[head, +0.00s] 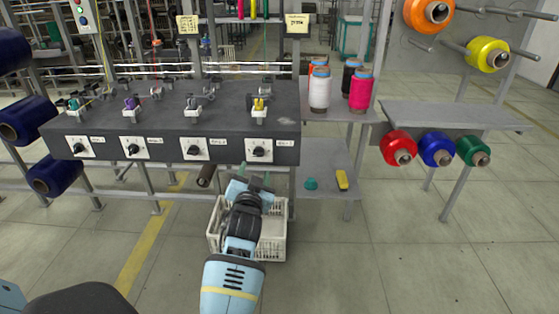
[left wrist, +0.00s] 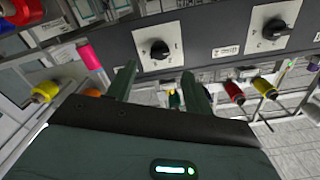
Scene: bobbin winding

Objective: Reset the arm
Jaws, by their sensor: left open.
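My left arm reaches forward from the bottom of the head view. Its gripper (head: 256,176) is in front of the dark winding machine (head: 190,108), below the rightmost dial (head: 260,151) and over the white crate (head: 276,240). In the left wrist view the two dark green fingers of the left gripper (left wrist: 160,85) stand apart with nothing seen between them. The machine's front panel (left wrist: 205,40) with two black dials lies beyond the fingertips. The arm hides part of the crate and its inside. My right gripper is in neither view.
A grey shelf (head: 318,180) right of the machine bears a yellow object (head: 342,180) and a teal one (head: 311,184). White (head: 320,92) and pink (head: 360,92) spools stand above. Coloured spools hang on the right rack (head: 450,117). The floor (head: 350,270) at front right is clear.

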